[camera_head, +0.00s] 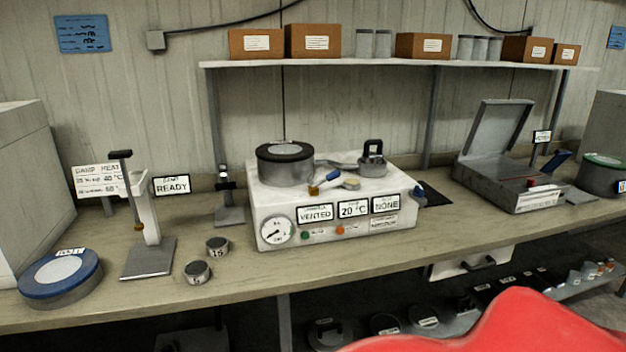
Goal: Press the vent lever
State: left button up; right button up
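A white machine (268,215) stands mid-bench, with signs reading "VENTED" (314,213), "20 °C" (353,208) and "NONE" (386,203). A dark-lidded round chamber (285,163) and a weight-like piece with a black handle (372,160) are on top. Neither of my grippers is in view.
On the left are a blue-rimmed disc (60,275), a grey-based stand (148,258) and two small weights (197,272) (217,246). An open-lidded box (510,180) stands right. A shelf (400,66) hangs behind. A red rounded surface (520,325) covers the bottom right.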

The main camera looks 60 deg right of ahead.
aim_at(334, 175)
jog(key=z, duration=2.05)
